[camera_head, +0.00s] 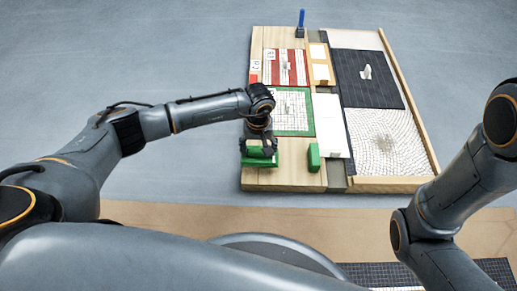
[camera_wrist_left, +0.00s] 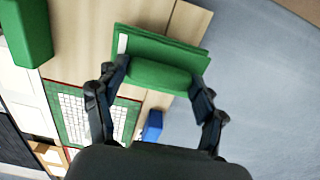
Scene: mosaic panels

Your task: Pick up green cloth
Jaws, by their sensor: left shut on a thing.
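The green cloth (camera_head: 262,161) lies at the near left of the wooden board, under my left gripper (camera_head: 258,149). In the left wrist view the cloth (camera_wrist_left: 172,46) shows as a flat green piece with a white strip at one end and a raised, rounded green part. My left gripper (camera_wrist_left: 160,80) has its two dark fingers on either end of that raised part and is shut on it. In the head view the gripper hides part of the cloth. My right gripper is out of view; only its arm shows at the right.
A green block (camera_head: 313,157) stands to the right of the cloth; it also shows in the left wrist view (camera_wrist_left: 26,32). Behind lie a green-bordered grid panel (camera_head: 309,128), a red panel (camera_head: 286,67) and a blue upright item (camera_head: 301,18). A wooden-framed mosaic tray (camera_head: 421,135) is at the right.

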